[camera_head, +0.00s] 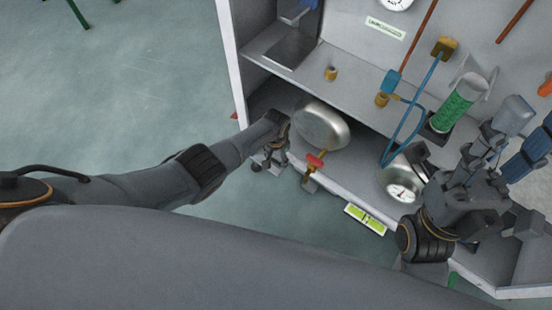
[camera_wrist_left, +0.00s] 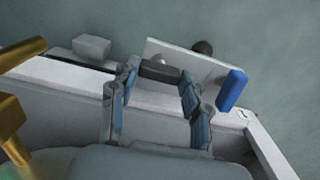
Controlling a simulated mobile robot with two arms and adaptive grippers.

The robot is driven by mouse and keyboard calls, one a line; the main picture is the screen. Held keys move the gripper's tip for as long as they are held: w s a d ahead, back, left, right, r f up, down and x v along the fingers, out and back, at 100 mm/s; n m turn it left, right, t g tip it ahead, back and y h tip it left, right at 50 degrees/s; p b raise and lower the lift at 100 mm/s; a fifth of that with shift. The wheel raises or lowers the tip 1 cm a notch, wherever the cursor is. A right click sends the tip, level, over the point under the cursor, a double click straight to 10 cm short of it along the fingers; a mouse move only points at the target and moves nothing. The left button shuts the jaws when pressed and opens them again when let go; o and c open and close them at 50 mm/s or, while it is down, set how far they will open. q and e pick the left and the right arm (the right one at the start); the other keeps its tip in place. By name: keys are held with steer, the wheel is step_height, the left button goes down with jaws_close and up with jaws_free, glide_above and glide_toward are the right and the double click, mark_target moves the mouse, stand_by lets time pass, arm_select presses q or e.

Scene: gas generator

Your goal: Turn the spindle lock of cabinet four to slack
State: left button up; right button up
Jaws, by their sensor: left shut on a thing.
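My left gripper (camera_head: 275,152) is at the front edge of the open cabinet (camera_head: 331,189), left of a rounded metal vessel (camera_head: 322,126). In the left wrist view its two fingers (camera_wrist_left: 160,74) are shut on a short dark bar (camera_wrist_left: 160,71), one finger on each end. The bar lies in front of a pale plate (camera_wrist_left: 185,58) with a blue tab (camera_wrist_left: 232,90) at its right and a dark round knob (camera_wrist_left: 203,47) behind it. I cannot tell which part is the spindle lock. My right gripper (camera_head: 520,135) is at the right; its grip is unclear.
A red-handled brass valve (camera_head: 315,161) stands close to the right of my left gripper. A grey block (camera_wrist_left: 92,46) sits left on the ledge.

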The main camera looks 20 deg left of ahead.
mark_target(276, 162)
stand_by(0.3)
arm_select(q)
steer(key=o, duration=0.9)
steer(key=shift+r, duration=0.1)
step_height(276, 162, up, 12)
steer(key=shift+f, duration=0.1)
stand_by(0.5)
